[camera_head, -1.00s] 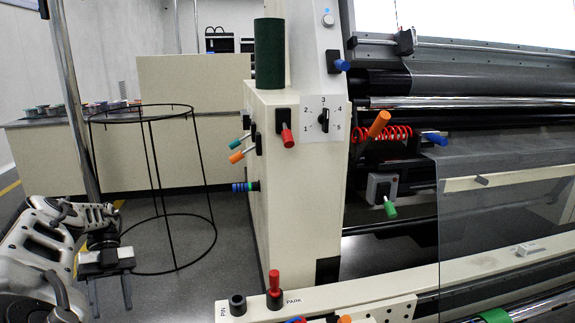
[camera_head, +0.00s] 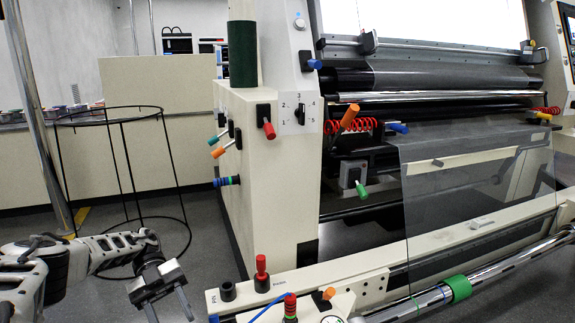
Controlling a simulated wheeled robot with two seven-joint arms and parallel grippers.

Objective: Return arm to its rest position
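My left arm comes in from the lower left edge, reaching level to the right. My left gripper (camera_head: 169,309) is at the bottom left of the view, its two fingers spread apart and pointing down, with nothing between them. It is over the grey floor (camera_head: 205,262) as seen here, in front of the black wire stand (camera_head: 121,120) and left of the machine's low cream rail (camera_head: 330,278). The fingertips are close to the bottom edge of the picture. My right arm and gripper are not in view.
The cream machine cabinet (camera_head: 275,200) has several coloured levers and a dial (camera_head: 300,113). Right of it are rollers and a clear sheet (camera_head: 470,200). The rail holds a red knob (camera_head: 262,272); a chrome bar with a green collar (camera_head: 457,289) lies in front.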

